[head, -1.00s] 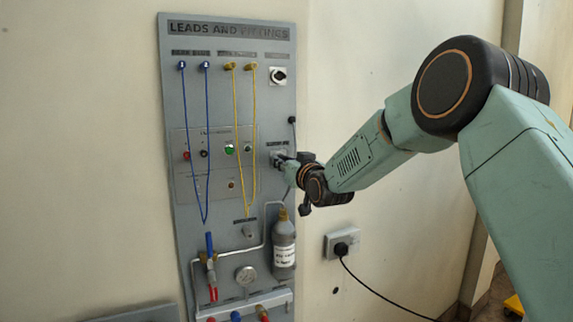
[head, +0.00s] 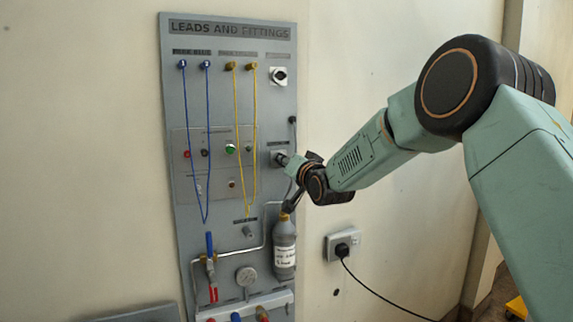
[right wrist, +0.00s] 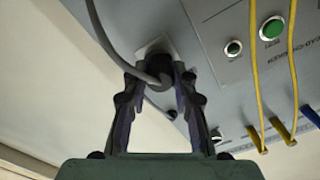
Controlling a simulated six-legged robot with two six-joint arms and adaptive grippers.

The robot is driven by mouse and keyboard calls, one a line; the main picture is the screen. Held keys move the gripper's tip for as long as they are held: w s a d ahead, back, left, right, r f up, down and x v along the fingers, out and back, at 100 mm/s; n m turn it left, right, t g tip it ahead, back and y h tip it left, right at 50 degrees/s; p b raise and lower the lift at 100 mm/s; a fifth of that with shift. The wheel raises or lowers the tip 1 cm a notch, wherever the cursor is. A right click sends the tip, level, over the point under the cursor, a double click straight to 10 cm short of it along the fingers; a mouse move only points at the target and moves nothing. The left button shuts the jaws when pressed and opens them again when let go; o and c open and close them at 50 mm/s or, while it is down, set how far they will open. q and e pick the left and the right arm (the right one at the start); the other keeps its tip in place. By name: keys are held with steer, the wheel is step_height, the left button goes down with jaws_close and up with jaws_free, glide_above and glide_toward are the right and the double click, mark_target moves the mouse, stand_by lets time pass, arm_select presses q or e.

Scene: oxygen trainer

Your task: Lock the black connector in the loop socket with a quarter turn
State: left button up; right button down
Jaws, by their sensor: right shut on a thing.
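The black connector (right wrist: 157,82) sits against the light plate of the loop socket (right wrist: 154,46) in the right wrist view, with its grey cable curving off to the upper left. My right gripper (right wrist: 154,80) is shut on the connector, one finger on each side. In the head view my right gripper (head: 287,160) is at the right edge of the panel, at the loop socket (head: 277,153). The gripper hides most of the connector there. I cannot tell the connector's locking angle. My left gripper is in neither view.
The grey panel (head: 222,105) carries blue leads (head: 207,120), yellow leads (head: 236,120) and a green button (head: 230,148) left of my gripper. A grey bottle (head: 284,250) stands just below my wrist. A wall outlet (head: 342,243) with a black plug is at the lower right.

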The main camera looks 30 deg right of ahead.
steer(key=shift+r+m, duration=0.1)
steer(key=shift+m, duration=1.6)
steer(key=shift+m+b, duration=0.4)
steer(key=shift+m, duration=1.4)
steer(key=shift+d, duration=0.1)
steer(key=m, duration=0.2)
steer(key=shift+m, duration=0.3)
steer(key=c, duration=1)
jaws_free()
